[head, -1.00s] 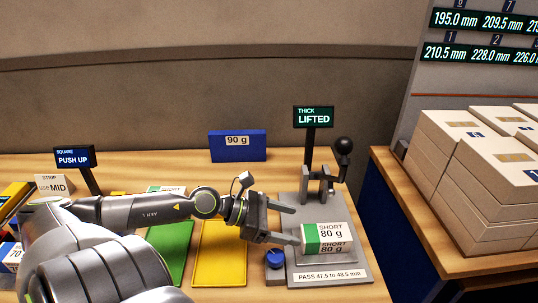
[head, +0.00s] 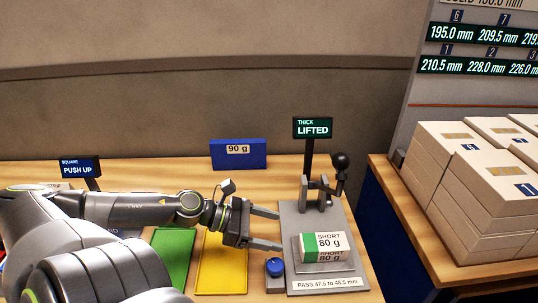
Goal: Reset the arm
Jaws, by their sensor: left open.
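My left arm comes in from the left over the wooden bench. My left gripper (head: 279,230) is open, its two fingers pointing right with nothing between them. A green and white ream marked SHORT 80 g (head: 323,246) lies on the grey thickness gauge (head: 333,212), to the right of the fingertips and apart from them. The gauge's sign (head: 313,128) reads THICK LIFTED. My right gripper does not show.
A blue knob (head: 275,267) stands just below the lower finger. Green (head: 172,255) and yellow (head: 222,268) mats lie under and beside my arm. A blue 90 g block (head: 238,154) stands behind. Stacked white reams (head: 487,185) fill the right table.

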